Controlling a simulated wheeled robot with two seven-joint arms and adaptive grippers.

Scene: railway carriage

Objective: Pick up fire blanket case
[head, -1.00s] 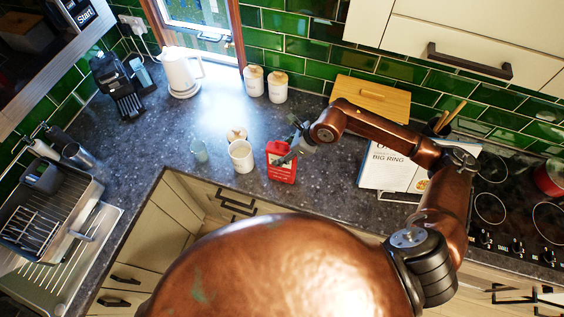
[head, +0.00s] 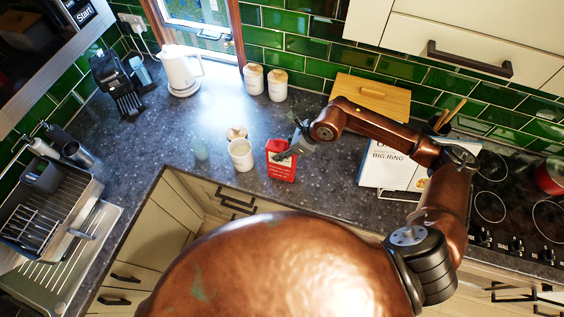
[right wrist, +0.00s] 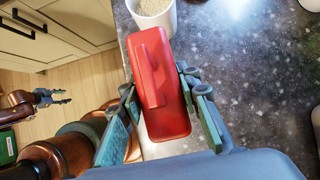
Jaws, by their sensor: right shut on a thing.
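The fire blanket case is a red box with white lettering (head: 282,171), upright at the counter's front edge in the head view. My right gripper (head: 291,149) reaches it from the right and is shut on it. In the right wrist view the red case (right wrist: 158,85) lies between the two dark fingers of my right gripper (right wrist: 160,115), its raised ridge facing the camera. I cannot tell whether its base still touches the counter. My left gripper (right wrist: 55,97) shows small at the left of the right wrist view, open and empty, away from the case.
A book (head: 390,168) leans to the right, before the hob (head: 500,190). A kettle (head: 181,73) and two canisters stand behind. The dark counter (head: 150,140) has free room at left.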

